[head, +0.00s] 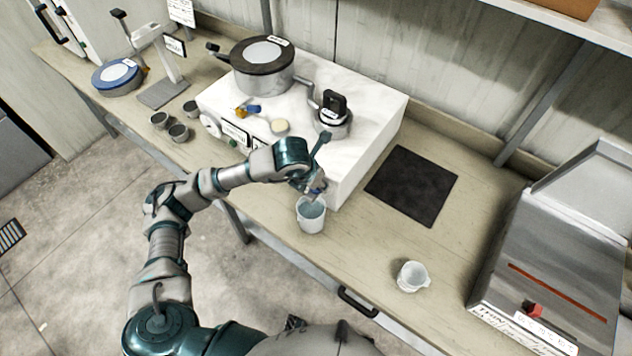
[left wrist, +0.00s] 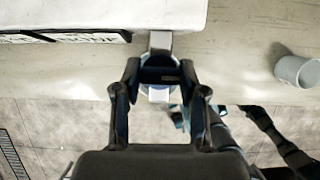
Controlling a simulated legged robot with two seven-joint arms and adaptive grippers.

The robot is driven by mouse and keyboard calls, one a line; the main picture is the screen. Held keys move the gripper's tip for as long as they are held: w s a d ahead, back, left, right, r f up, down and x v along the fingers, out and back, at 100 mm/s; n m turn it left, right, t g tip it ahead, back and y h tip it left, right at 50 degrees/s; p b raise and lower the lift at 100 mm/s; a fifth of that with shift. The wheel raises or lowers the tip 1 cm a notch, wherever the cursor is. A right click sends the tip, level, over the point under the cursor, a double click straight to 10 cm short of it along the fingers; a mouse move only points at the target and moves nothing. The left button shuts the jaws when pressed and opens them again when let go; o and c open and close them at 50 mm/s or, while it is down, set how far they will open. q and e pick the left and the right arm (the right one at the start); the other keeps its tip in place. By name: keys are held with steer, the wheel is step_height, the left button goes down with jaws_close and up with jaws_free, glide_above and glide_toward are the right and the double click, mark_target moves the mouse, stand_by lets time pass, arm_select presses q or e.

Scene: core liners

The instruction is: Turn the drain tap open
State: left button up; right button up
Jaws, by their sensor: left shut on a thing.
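My left gripper (head: 316,184) reaches in to the front right corner of the white box unit (head: 372,125), just above a pale cup (head: 311,222). In the left wrist view my left gripper (left wrist: 160,82) is shut on the drain tap (left wrist: 160,41), whose grey metal shows between and beyond the fingers. In the head view the tap is mostly hidden by the gripper. The cup stands below near the bench's front edge, with a bluish inside. Whether liquid runs cannot be told. My right gripper is not in view.
A lidded pot (head: 263,66) and a black-handled vessel (head: 333,115) sit on the box. A white jug (head: 412,276) stands right of the cup, and a dark mat (head: 412,185) lies behind it. A metal-lidded unit (head: 560,265) fills the right end.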

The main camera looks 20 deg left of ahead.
arm_select(q)
steer(key=shift+r, duration=0.1)
stand_by(0.3)
steer(key=o, duration=1.1)
steer(key=shift+o, duration=0.2)
steer(key=v, duration=1.1)
steer(key=shift+r, duration=0.3)
steer(key=shift+s+a, duration=0.1)
